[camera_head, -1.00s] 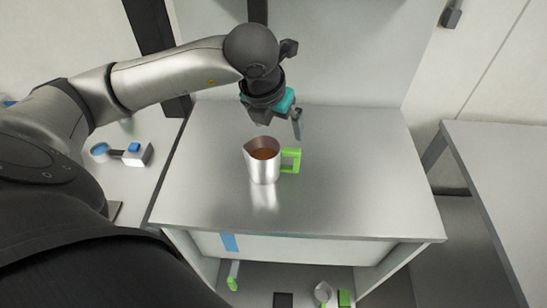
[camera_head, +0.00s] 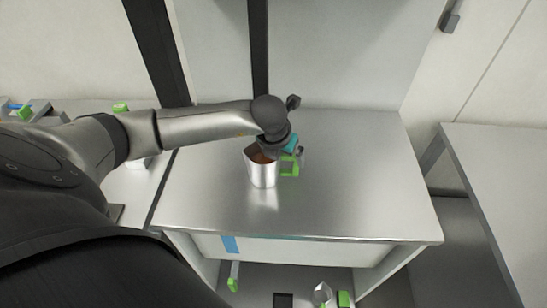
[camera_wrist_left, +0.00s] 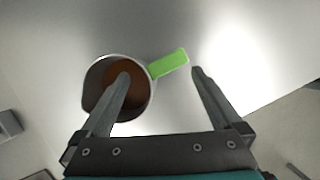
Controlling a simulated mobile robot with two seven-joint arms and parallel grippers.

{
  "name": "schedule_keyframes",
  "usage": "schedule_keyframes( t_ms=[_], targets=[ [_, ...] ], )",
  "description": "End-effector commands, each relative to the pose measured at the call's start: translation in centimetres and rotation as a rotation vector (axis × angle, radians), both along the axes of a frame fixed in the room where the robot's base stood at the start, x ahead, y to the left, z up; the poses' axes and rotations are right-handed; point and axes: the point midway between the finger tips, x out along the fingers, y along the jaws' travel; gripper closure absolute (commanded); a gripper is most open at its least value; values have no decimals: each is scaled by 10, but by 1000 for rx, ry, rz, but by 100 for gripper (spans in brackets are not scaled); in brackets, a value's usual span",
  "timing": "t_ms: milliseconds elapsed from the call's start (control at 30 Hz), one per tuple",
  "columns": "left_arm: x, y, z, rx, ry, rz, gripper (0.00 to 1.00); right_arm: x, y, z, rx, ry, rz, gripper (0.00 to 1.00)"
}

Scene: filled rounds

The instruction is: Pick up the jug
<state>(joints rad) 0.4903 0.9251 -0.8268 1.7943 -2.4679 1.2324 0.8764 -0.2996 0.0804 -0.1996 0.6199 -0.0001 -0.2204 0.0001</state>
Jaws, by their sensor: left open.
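The jug (camera_head: 262,175) is a silver metal jug with a green handle (camera_head: 290,168) on its right and brown liquid inside. It stands upright on the metal table (camera_head: 360,190). My left gripper (camera_head: 293,158) is open just above the handle and partly covers the jug's rim. In the left wrist view, the jug (camera_wrist_left: 92,88) is seen from above. Its green handle (camera_wrist_left: 168,64) points between the two fingertips (camera_wrist_left: 160,75); one finger overlaps the jug's opening and the other is to the right of the handle. My right gripper is not in view.
The tabletop around the jug is clear. A wall stands behind it. A second table (camera_head: 495,165) is at the right across a gap. A shelf below the table holds a small metal vessel (camera_head: 322,293) and green-handled items. A side counter at the left is partly hidden by my arm.

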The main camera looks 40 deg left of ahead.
Motion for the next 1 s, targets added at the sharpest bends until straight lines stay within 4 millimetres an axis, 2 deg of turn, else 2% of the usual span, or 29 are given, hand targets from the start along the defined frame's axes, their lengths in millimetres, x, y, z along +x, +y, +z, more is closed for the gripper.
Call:
schedule_keyframes(
  t_ms=[133, 433, 1000],
  targets=[
    [5, 0, -11, 0, -1, 0, 1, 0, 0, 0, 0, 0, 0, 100],
    [6, 1, -13, 0, -2, 0, 2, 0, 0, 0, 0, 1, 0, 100],
    [6, 1, -13, 1, -2, 0, 66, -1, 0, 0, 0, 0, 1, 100]
  ],
)
